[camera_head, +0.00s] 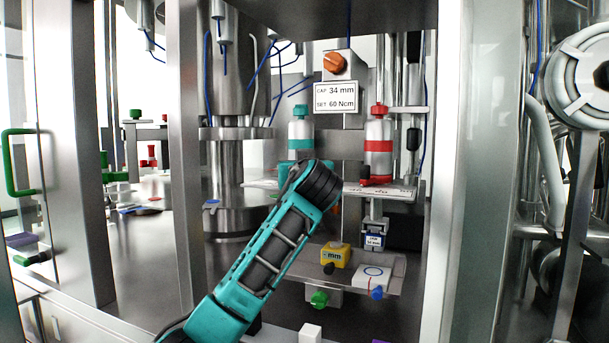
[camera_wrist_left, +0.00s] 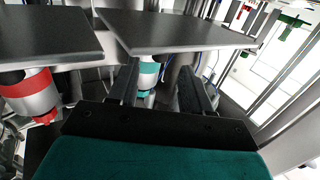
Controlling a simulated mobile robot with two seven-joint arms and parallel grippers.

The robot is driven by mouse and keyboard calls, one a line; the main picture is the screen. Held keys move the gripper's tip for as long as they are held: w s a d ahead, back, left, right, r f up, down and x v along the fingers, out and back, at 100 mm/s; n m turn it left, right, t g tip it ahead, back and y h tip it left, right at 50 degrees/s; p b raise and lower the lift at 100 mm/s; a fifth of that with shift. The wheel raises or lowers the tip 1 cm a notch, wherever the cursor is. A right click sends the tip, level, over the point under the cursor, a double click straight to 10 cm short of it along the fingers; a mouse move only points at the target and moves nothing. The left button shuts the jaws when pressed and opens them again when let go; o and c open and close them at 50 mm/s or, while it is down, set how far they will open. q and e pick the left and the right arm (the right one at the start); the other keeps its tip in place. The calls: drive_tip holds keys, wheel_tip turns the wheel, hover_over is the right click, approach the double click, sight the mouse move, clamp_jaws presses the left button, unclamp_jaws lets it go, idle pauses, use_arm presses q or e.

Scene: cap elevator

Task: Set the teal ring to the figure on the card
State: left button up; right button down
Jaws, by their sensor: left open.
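The card (camera_head: 335,97) reads "CAP 34 mm" and "SET 60 Ncm". A pale bottle-like unit with a teal top and a teal ring (camera_head: 300,145) stands left of and below it; I cannot read any figure on that ring. My left arm reaches up in front of its lower part, and my wrist hides the gripper in the head view. In the left wrist view my left gripper (camera_wrist_left: 160,80) is open. A teal band (camera_wrist_left: 149,68) shows beyond, between the fingers, apparently not held. My right gripper is not in view.
A red-banded unit (camera_head: 379,147) stands right of the teal one. An orange knob (camera_head: 334,63) sits above the card. Steel posts flank the opening.

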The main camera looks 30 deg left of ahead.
use_arm(q)
drive_tip(key=v, duration=0.8)
drive_tip(key=shift+s+d, duration=0.25)
drive_tip(key=shift+s, duration=0.05)
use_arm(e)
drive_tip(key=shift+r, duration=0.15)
